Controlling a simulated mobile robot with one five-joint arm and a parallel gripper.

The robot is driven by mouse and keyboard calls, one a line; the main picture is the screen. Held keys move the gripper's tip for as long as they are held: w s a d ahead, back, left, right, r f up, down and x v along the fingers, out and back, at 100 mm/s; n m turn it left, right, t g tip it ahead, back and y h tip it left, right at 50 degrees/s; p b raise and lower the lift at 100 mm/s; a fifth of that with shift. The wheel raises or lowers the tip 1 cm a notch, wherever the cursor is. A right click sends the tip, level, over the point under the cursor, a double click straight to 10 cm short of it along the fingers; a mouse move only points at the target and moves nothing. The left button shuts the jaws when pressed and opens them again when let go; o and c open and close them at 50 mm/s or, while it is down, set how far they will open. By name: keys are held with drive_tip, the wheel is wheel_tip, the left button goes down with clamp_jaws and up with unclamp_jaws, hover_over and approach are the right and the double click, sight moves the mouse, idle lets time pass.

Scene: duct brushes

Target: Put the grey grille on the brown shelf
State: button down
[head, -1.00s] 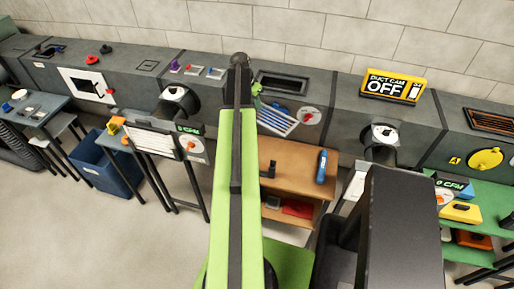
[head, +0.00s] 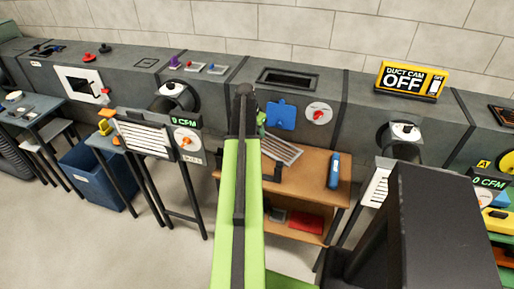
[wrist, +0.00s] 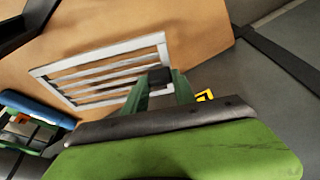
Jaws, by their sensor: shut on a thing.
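The grey grille (head: 283,150), a slatted rectangular frame, is at the back left of the brown shelf (head: 312,172) in the head view. My gripper (head: 262,125) is at its upper left, partly hidden behind my own green arm. In the wrist view, my gripper (wrist: 165,88) is shut on a small dark block at the edge of the grille (wrist: 98,53). The grille lies over the brown surface of the shelf (wrist: 205,25). I cannot tell whether it touches the shelf.
A blue tool (head: 334,172) stands on the shelf's right side, and a black bracket (head: 279,172) is near its left front. A red item (head: 300,222) lies on the lower level. The grey duct (head: 350,115) runs behind. Shelf room between bracket and blue tool is clear.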

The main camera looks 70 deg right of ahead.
wheel_tip(320, 180, down, 5)
drive_tip(key=b, duration=0.4)
drive_tip(key=shift+r, duration=0.35)
drive_tip(key=shift+f, duration=0.15)
drive_tip(key=c, duration=1)
unclamp_jaws()
drive_tip(key=p+v, duration=1.1)
drive_tip(key=v, duration=0.1)
drive_tip(key=shift+r+p, duration=0.2)
drive_tip(key=shift+p, duration=0.2)
drive_tip(key=shift+s+f, duration=0.1)
